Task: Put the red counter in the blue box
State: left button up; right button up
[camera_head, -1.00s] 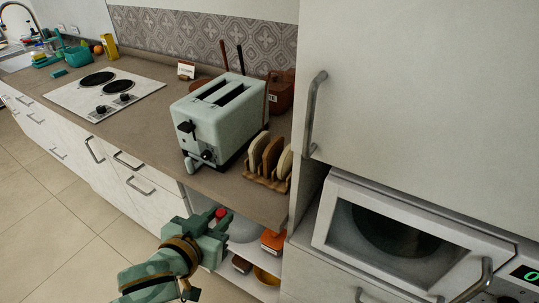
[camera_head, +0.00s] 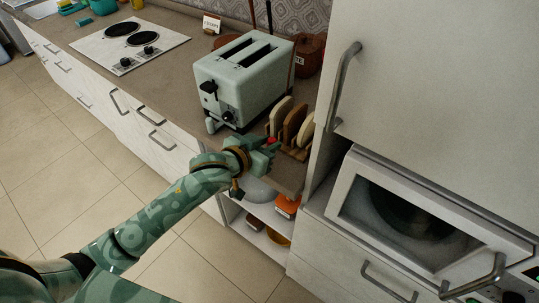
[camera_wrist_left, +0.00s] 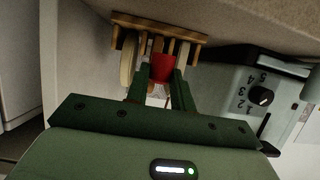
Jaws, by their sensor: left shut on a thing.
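My left gripper (camera_head: 268,147) is shut on the red counter (camera_wrist_left: 162,68), which shows between the two fingers in the left wrist view. In the head view only a small red part of it shows at the fingertips. The gripper is over the counter's front edge, close to the wooden toast rack (camera_head: 297,153) and in front of the toaster. I cannot make out a blue box in these views. My right gripper is not in view.
A pale green toaster (camera_head: 243,82) stands behind the gripper, with bread slices (camera_head: 294,122) in the rack to its right. Open shelves below hold a grey bowl (camera_head: 257,190) and an orange box (camera_head: 287,206). A tall cabinet (camera_head: 420,70) and microwave (camera_head: 400,215) bound the right.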

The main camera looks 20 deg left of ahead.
pick_arm(q)
jog(key=shift+w+f, duration=0.25)
jog(key=f, duration=0.1)
jog(key=f+b, duration=0.2)
jog(key=shift+w+f, duration=0.25)
jog(key=shift+f, duration=0.15)
jog(key=shift+r, duration=0.1)
jog(key=o, duration=1)
jog(key=shift+c, duration=0.2)
